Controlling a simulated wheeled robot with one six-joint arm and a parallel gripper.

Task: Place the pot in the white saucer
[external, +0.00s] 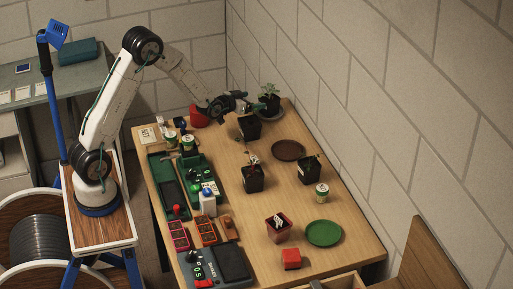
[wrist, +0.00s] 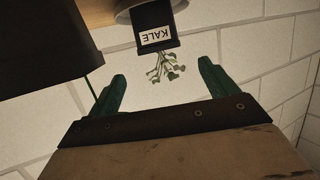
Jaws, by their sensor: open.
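A dark pot (external: 269,107) with a leafy green seedling stands at the far end of the table, on a pale grey-white saucer (external: 281,115). In the wrist view the pot (wrist: 154,18) carries a KALE label and appears upside down, with the saucer's rim (wrist: 124,16) behind it. The pot hides most of the saucer. My gripper (external: 251,103) is open beside this pot, on its left.
Another black pot (external: 249,128) stands just below my gripper; a large dark shape (wrist: 45,45) fills the wrist view's left. More pots (external: 253,180), (external: 310,170), a brown saucer (external: 288,150) and a green saucer (external: 324,233) are nearer. The wall (external: 330,90) runs close along the right.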

